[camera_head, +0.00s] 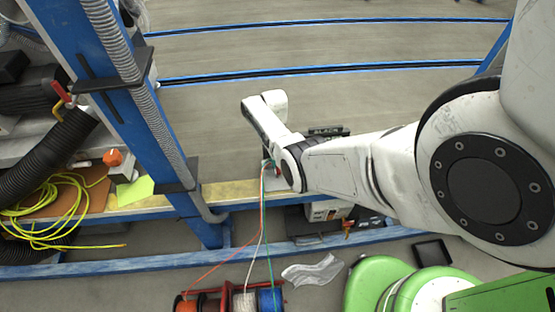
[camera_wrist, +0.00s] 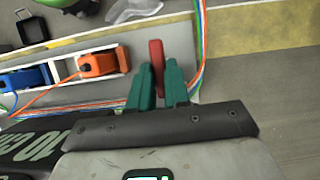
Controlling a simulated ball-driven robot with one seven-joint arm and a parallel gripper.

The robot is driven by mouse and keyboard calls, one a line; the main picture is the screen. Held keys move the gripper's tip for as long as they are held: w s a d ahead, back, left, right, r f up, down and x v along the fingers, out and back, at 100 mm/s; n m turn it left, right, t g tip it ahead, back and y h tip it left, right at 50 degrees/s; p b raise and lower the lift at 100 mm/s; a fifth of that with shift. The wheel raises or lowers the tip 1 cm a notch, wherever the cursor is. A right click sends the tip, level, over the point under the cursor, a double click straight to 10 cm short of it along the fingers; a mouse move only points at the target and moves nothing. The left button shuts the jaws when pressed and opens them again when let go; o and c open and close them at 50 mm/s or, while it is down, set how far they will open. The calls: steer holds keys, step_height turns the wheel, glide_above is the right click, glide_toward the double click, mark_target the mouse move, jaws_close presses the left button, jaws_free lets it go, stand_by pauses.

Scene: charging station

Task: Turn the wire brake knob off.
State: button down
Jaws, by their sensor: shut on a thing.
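The red wire brake knob (camera_wrist: 157,60) shows in the wrist view as a narrow upright piece between the two green fingertips of my gripper (camera_wrist: 157,84). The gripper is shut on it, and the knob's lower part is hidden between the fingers. In the head view my gripper (camera_head: 271,163) is at the beam by the wires, mostly hidden by my wrist. The knob cannot be clearly made out there. Orange, white and green wires (camera_head: 262,205) run down from this spot. In the wrist view the wires (camera_wrist: 201,50) pass right of the fingers.
Wire spools (camera_head: 244,300) stand at the bottom of the head view. A blue post (camera_head: 115,110) rises to the left, near an orange knob (camera_head: 113,157) and a coiled yellow cable (camera_head: 50,205). Green round objects (camera_head: 380,285) lie below my arm. The grey floor beyond the beam is open.

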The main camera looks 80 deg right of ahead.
steer(key=c, duration=1.1)
jaws_free()
steer(key=v, duration=1.1)
steer(key=shift+p, duration=0.4)
steer(key=shift+f, duration=0.1)
